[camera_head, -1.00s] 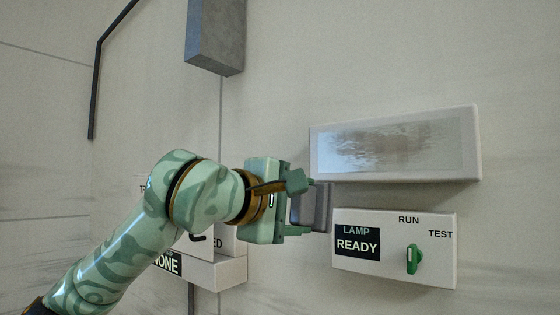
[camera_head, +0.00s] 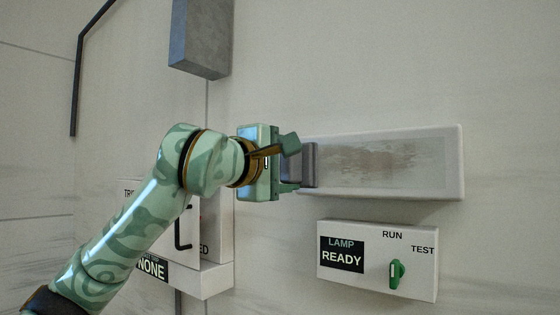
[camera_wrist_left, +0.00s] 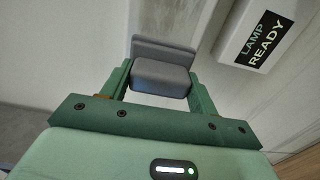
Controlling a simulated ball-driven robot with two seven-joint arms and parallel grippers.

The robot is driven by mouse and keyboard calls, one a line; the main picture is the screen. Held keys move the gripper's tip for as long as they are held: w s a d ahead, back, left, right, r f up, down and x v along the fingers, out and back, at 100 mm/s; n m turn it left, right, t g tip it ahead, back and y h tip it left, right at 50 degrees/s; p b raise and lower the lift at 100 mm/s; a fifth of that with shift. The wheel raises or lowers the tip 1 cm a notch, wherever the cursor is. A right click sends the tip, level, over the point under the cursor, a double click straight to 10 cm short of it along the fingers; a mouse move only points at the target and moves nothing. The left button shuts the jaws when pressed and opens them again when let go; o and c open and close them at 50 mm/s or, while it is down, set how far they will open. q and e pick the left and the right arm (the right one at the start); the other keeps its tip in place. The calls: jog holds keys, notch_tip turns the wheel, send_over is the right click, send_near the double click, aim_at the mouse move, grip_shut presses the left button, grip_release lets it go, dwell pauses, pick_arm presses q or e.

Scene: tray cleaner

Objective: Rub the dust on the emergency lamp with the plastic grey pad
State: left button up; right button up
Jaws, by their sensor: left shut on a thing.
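The emergency lamp (camera_head: 455,165) is a long white box on the wall with a greyish translucent front panel. Brown-grey dust (camera_head: 375,158) covers the middle of its panel, fainter toward the ends. My left gripper (camera_head: 292,166) is shut on the plastic grey pad (camera_head: 310,165), at the lamp's left end. The pad overlaps the left end of the panel in the head view; whether it touches is hard to tell. The pad also shows between both fingers in the left wrist view (camera_wrist_left: 161,75). My right gripper is not in view.
Below the lamp is a white control box (camera_head: 366,284) reading LAMP READY, with a green knob (camera_head: 396,274) near RUN and TEST. A white panel with a black handle (camera_head: 184,225) is behind my left arm. A grey block (camera_head: 200,38) hangs upper left.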

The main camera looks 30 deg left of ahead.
pick_arm(q)
jog(key=shift+w, duration=0.1)
dwell(0.3)
jog(key=shift+w+d, duration=0.2)
jog(key=shift+w, duration=0.7)
jog(key=shift+d, duration=0.1)
